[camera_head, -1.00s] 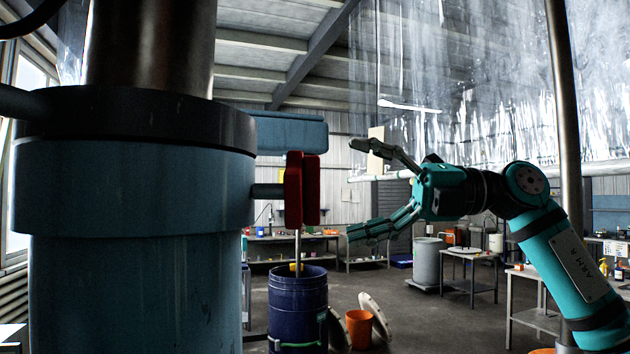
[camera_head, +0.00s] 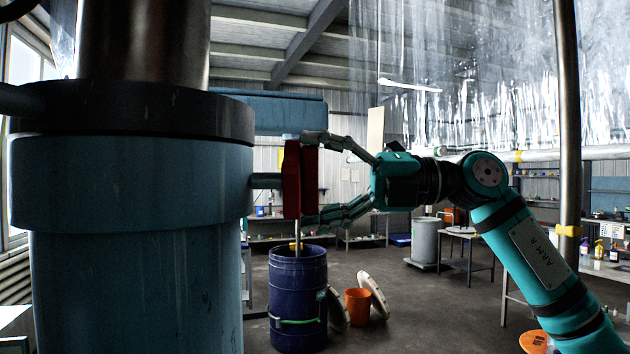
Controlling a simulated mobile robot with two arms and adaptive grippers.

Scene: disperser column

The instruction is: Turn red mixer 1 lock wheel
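The red lock wheel (camera_head: 301,180) is seen edge-on, on a short shaft (camera_head: 266,181) at the right side of the blue column (camera_head: 140,260). My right gripper (camera_head: 312,178) reaches it from the right. Its upper finger lies at the wheel's top edge and its lower fingers at the bottom edge, so the wheel sits between the spread fingers. I cannot tell whether the fingers touch it. My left gripper is not in view.
A dark blue drum (camera_head: 298,300) stands below the wheel, with a thin rod rising from it. An orange bucket (camera_head: 358,306) and pale lids are on the floor beside it. A steel post (camera_head: 567,120) stands at right. A blue beam (camera_head: 285,114) is above the wheel.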

